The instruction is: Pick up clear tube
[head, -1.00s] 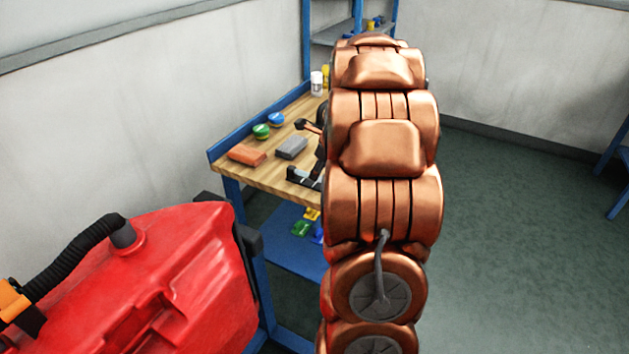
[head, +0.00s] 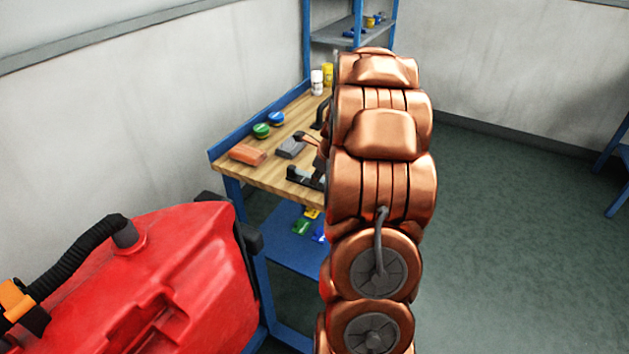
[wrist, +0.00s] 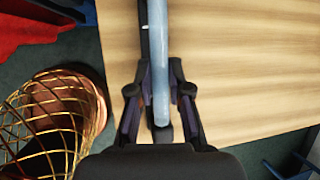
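The clear tube (wrist: 158,60) is a pale bluish, slim rod in the wrist view. It runs from the top edge down between the two fingers of my gripper (wrist: 161,92). The fingers stand apart on either side of it, with what looks like a small gap at each side. A thin black bar (wrist: 143,35) lies along the tube's left side. Whether the tube rests on the bar or on the table cannot be told. In the head view my copper arm hides the tube and most of my gripper.
The wooden workbench (head: 262,182) carries an orange brick (head: 247,154), a grey block (head: 291,148), a green tape roll (head: 261,130), a blue one (head: 276,118) and a white bottle (head: 317,82). A red tank (head: 150,280) stands at front left.

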